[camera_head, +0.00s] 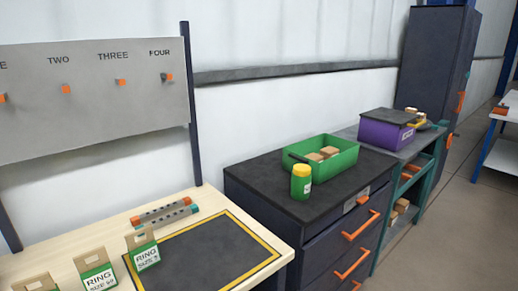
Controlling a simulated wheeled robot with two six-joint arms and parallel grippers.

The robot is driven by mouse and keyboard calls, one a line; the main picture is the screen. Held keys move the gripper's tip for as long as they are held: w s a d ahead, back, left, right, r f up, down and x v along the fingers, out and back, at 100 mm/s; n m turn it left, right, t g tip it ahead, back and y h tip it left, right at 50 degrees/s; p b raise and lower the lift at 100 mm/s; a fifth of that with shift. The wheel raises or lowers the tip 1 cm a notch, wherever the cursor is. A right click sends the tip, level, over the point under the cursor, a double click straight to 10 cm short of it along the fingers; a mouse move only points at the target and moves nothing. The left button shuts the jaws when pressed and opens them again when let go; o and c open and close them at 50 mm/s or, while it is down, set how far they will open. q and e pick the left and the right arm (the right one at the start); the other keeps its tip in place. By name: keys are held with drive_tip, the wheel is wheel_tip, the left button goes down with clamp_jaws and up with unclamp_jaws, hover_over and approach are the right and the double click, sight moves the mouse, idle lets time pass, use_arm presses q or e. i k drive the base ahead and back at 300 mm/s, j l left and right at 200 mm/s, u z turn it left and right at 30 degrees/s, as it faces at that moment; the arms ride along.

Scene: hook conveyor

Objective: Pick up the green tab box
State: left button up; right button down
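Three tan cardboard boxes with holed hang tabs stand at the near left of the light wooden bench. The right one, a green-labelled tab box (147,256), reads "RING SIZE" with a character I cannot make out. The middle tab box (99,279) also has a green "RING SIZE" label. The left tab box (37,284) is mostly cut off by the bottom edge, with only its tab and upper part showing. Neither of my grippers is in view.
A grey board (90,105) with orange-tipped hooks under number words stands behind the bench. A green bin (338,164) and a yellow-lidded jar (301,183) stand on the dark cabinet.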

sight(144, 254)
drive_tip(key=j+u, duration=0.3)
drive_tip(key=u, duration=0.15)
drive_tip(key=j+u, duration=0.4)
